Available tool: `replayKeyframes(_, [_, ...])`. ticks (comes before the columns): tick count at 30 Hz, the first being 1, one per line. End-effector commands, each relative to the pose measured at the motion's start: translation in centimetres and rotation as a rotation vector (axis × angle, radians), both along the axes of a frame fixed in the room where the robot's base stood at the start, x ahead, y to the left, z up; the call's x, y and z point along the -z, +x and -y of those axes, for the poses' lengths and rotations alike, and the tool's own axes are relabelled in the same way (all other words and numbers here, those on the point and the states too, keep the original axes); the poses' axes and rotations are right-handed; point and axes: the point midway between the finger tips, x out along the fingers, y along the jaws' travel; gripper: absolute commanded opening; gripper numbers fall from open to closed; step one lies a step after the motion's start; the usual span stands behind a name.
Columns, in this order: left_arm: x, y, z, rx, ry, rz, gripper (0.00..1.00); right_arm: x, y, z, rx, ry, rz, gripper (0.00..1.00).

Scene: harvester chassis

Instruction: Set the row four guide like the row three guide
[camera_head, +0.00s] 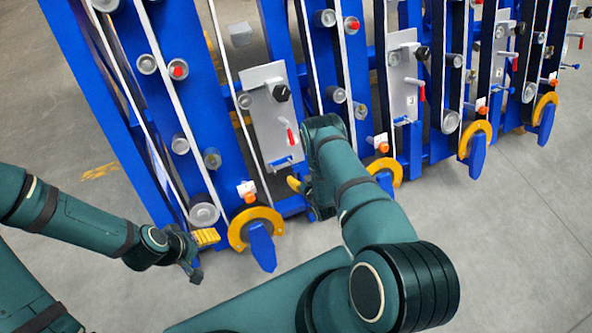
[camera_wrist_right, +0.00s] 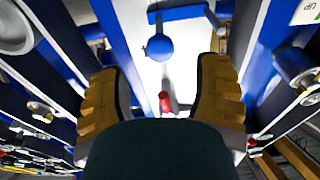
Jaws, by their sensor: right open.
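Several light grey plates sit along the blue chassis; the nearest plate (camera_head: 262,120) carries a black knob (camera_head: 281,93), a red-gripped lever (camera_head: 290,136) hanging down and a blue bar (camera_head: 285,162) low down. The second plate (camera_head: 403,80) has a like black knob and red lever (camera_head: 421,90). I cannot tell which parts are the row guides. My right gripper (camera_head: 305,188) is beside the nearest plate's lower end, partly hidden by its arm. In the wrist view it is open (camera_wrist_right: 160,75), with a blue round part (camera_wrist_right: 160,47) and a red grip (camera_wrist_right: 165,101) between its fingers. My left gripper (camera_head: 203,250) is low at the left; its jaw state is unclear.
Yellow rings with blue pointed feet line the chassis's lower edge, the nearest ring (camera_head: 240,230) between my grippers. Rollers, pale belts and orange-tipped parts run along the blue beams. Grey floor (camera_head: 515,240) is clear at the lower right.

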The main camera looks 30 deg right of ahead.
Motion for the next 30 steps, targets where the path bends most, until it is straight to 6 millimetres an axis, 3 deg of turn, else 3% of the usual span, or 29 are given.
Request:
replayKeyframes(3, [1.0,0.2,0.0,-0.001,0.0,0.004,0.72,1.0,2.1,0.1,-0.002,0.0,0.003,0.65])
replayKeyframes(9, [1.7,0.3,-0.1,-0.002,0.002,0.008,0.72,2.0,4.4,0.2,-0.001,-0.001,0.0,0.65])
replayKeyframes(23, [1.9,0.4,-0.1,-0.003,0.002,0.009,0.72,2.2,5.4,0.3,0.0,0.0,-0.002,0.66])
replayKeyframes(28, [1.9,0.4,-0.1,-0.003,0.002,0.009,0.72,2.2,5.4,0.3,0.0,0.0,-0.001,0.07])
replayKeyframes(29, [1.9,0.4,-0.1,-0.003,0.002,0.009,0.72,2.2,5.4,0.3,0.0,0.0,-0.001,0.0])
replayKeyframes(30, [1.9,0.4,-0.1,-0.003,0.002,0.009,0.72,2.2,5.4,0.3,0.0,0.0,-0.001,0.0])
